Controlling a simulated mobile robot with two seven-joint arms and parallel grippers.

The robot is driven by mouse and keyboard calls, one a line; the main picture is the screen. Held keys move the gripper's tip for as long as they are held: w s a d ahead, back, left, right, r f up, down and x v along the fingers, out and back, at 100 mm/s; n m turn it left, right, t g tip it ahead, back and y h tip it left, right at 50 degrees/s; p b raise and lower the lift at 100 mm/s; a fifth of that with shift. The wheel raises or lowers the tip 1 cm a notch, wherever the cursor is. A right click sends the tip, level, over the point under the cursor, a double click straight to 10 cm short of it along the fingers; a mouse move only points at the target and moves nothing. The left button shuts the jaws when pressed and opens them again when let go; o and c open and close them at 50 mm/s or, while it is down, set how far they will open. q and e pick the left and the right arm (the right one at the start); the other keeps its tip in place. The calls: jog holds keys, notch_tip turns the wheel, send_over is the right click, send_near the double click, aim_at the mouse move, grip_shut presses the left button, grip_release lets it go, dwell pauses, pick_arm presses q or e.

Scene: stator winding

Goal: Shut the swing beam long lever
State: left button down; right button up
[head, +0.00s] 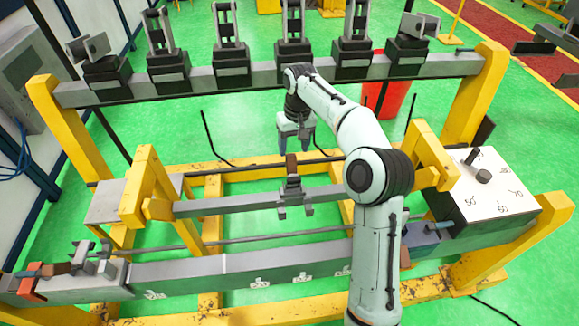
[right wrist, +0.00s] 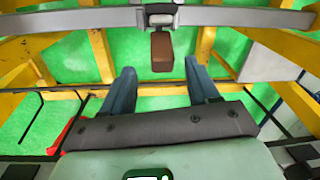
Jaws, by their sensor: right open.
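The swing beam (head: 235,202) is a grey bar running across the yellow frame in the head view; it also crosses the top of the right wrist view (right wrist: 230,17). A lever with a brown grip (head: 292,166) stands up from a clamp at its middle. The brown grip also shows in the right wrist view (right wrist: 161,52), just ahead of the space between my fingertips. My right gripper (head: 297,150) is open and empty, fingers pointing down, close behind the lever. It also shows in the right wrist view (right wrist: 160,68). My left gripper is not in view.
A row of dark clamps stands on the rear rail (head: 270,75). A white-topped box (head: 487,185) with a black knob is at the right. The front grey beam (head: 190,272) carries a small clamp (head: 95,262) at its left. A red bin (head: 388,100) stands behind.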

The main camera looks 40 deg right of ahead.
aim_at(291, 167)
jog(key=f, duration=0.2)
jog(key=f+b, duration=0.1)
jog(key=f, duration=0.5)
jog(key=shift+w+a+f, duration=0.15)
jog(key=shift+a+f, duration=0.05)
jog(key=shift+a, duration=0.1)
jog(key=shift+w+f, duration=0.1)
jog(key=shift+f, duration=0.5)
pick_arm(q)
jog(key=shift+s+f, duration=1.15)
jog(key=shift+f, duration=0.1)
pick_arm(e)
grip_shut()
